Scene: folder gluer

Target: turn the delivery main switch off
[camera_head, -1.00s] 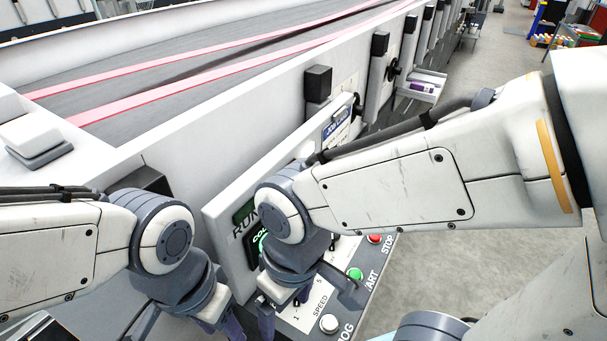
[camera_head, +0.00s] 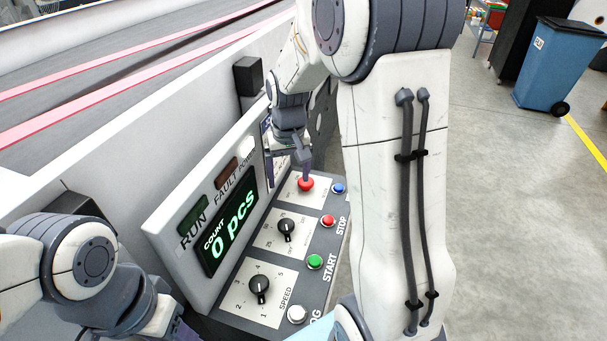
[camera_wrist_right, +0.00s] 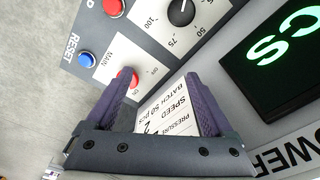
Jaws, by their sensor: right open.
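The main switch is a red knob (camera_head: 306,184) on a pale plate at the far end of the control panel (camera_head: 234,316). In the right wrist view the red knob (camera_wrist_right: 133,80) sits beside the MAIN, OFF and ON lettering, partly hidden by a finger. I cannot tell its setting. My right gripper (camera_head: 288,172) is open and empty above that plate, one finger close to the knob; contact is unclear. Its purple fingers (camera_wrist_right: 160,103) straddle a printed white card, seen beyond them. My left gripper (camera_head: 180,331) is at the lower left, its fingertips mostly hidden.
Black dials (camera_head: 286,229) and (camera_head: 259,289), a red stop button (camera_head: 328,221), a green start button (camera_head: 315,262) and a blue reset button (camera_head: 338,188) surround the path along the panel. The upright display (camera_head: 230,231) reads 0 pcs and borders the left side.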

